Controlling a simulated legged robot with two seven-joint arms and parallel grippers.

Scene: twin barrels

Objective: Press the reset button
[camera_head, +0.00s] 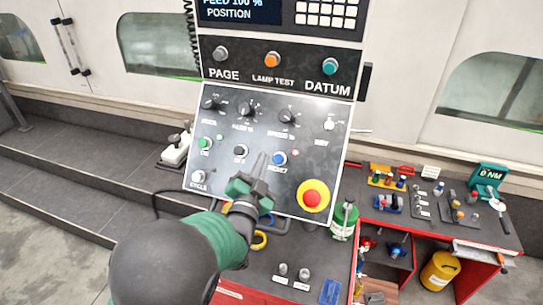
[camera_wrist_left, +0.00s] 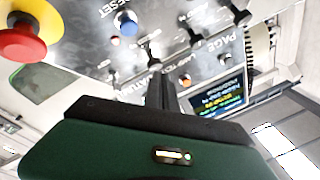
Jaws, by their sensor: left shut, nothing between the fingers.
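The reset button is a round blue button (camera_head: 279,158) on the light grey lower control panel (camera_head: 316,137), with its label just below it. It also shows in the wrist view as a blue button (camera_wrist_left: 127,23) with RESET lettered beside it. My left gripper (camera_head: 261,163) has its fingers shut together and empty, pointing up the panel. In the head view its tips are just left of the blue button. In the wrist view the shut fingers (camera_wrist_left: 155,50) are to the right of and below the button, and I see no contact. My right gripper is not in view.
A red mushroom button (camera_head: 313,198) on a yellow base is at the panel's lower right. Knobs and a green button (camera_head: 205,144) are nearby. An orange button (camera_head: 272,60) is on the upper strip. A green bottle (camera_head: 344,221) stands right of the panel.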

